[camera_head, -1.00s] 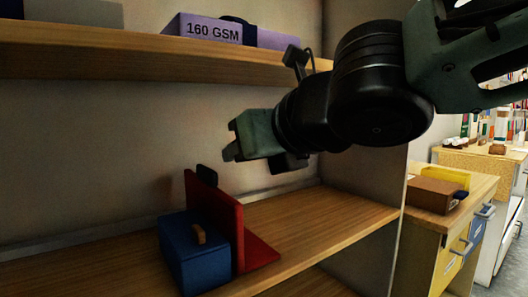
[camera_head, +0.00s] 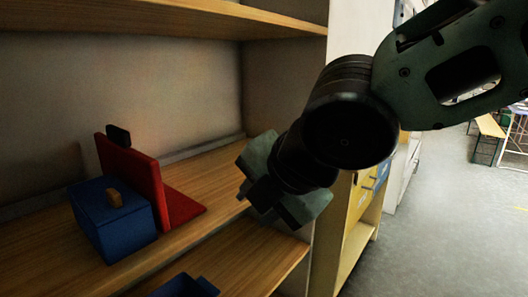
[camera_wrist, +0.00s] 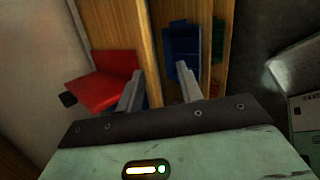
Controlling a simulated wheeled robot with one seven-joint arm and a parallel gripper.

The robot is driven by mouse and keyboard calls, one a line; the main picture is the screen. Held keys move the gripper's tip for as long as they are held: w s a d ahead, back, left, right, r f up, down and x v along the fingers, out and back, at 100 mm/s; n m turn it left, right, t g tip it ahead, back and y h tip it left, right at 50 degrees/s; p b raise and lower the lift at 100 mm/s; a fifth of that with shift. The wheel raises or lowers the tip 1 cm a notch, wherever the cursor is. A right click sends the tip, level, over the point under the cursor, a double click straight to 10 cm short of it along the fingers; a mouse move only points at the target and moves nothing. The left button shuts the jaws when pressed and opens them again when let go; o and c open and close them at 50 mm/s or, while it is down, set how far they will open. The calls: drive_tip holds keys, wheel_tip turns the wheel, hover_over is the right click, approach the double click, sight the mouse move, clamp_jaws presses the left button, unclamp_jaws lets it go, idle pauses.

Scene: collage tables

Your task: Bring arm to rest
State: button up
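My arm reaches in from the upper right of the head view. My gripper (camera_head: 252,180) hangs in front of the shelf's right end, tilted downward. It also shows in the wrist view (camera_wrist: 158,82), where its two fingers stand apart with nothing held between them. A red bookend-like piece (camera_head: 145,170) with a dark knob and a blue box (camera_head: 112,220) with a wooden knob stand together on the shelf board, left of my gripper and apart from it. The red piece (camera_wrist: 102,82) also shows left of the fingers in the wrist view.
The wooden shelf board (camera_head: 195,230) ends near my gripper. A lower board (camera_head: 250,262) carries another blue container (camera_head: 185,287). An upper board (camera_head: 150,20) runs above. A yellow-fronted cabinet (camera_head: 352,215) stands behind my gripper. Open floor (camera_head: 440,220) lies to the right.

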drive_tip(key=s+d+f+m+g+h, duration=0.2)
drive_tip(key=s+d+f+m+g, duration=0.1)
drive_tip(key=s+d+f+m, duration=0.65)
drive_tip(key=s+d+f+m+g+h, duration=0.2)
drive_tip(key=s+d+f+m+g, duration=0.3)
drive_tip(key=m, duration=0.7)
wheel_tip(320, 180, up, 19)
drive_tip(key=t+p, duration=0.1)
drive_tip(key=p, duration=1.6)
drive_tip(key=shift+s+d+f, duration=0.15)
drive_tip(key=shift+d, duration=0.3)
drive_tip(key=shift+n, duration=0.25)
